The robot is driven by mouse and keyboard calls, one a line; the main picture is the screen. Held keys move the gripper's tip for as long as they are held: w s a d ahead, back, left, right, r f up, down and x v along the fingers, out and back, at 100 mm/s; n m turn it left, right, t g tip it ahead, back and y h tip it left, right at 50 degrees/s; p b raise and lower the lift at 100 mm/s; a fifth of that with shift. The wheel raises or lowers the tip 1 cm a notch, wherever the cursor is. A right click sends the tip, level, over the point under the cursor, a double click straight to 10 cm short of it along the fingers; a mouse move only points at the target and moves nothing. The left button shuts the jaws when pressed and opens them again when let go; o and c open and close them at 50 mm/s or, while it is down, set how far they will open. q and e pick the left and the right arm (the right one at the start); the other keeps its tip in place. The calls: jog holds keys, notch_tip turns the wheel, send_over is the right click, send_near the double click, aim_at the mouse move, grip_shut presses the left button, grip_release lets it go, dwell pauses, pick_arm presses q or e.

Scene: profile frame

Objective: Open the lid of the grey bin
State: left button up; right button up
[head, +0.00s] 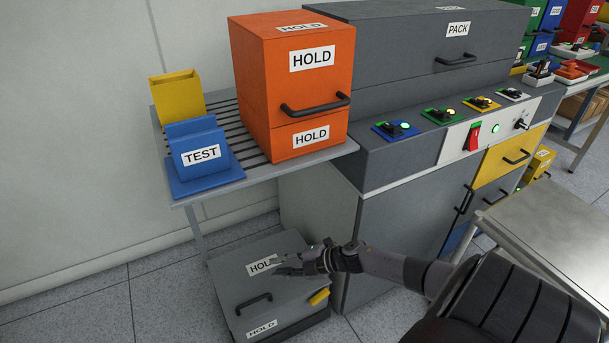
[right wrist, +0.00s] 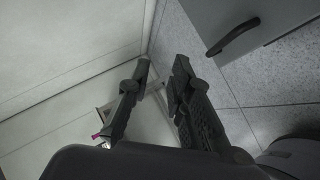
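The grey bin (head: 283,299) stands on the floor below the slatted shelf. Its lid (head: 233,267) lies shut, with a white HOLD label partly behind my gripper. The bin's front has a dark bar handle (head: 254,304), a second HOLD label and a yellow tab (head: 319,297) at the right side. My right gripper (head: 276,266) is in front of the lid in the head view; I cannot tell whether it touches it. In the right wrist view its two fingers (right wrist: 161,76) are apart with nothing between them. My left gripper is not in view.
The orange HOLD box (head: 252,93), blue TEST holder (head: 197,174) and yellow container (head: 175,98) stand on the shelf (head: 250,172) above. The grey cabinet (head: 390,240) is close on the right. A grey surface with a dark handle (right wrist: 233,37) shows in the wrist view.

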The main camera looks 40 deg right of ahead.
jog(key=p+v, duration=0.3)
jog(key=v, duration=0.4)
jog(key=shift+s, duration=0.15)
dwell(0.4)
jog(key=shift+r+p, duration=0.1)
jog(key=shift+p, duration=0.25)
dwell(0.3)
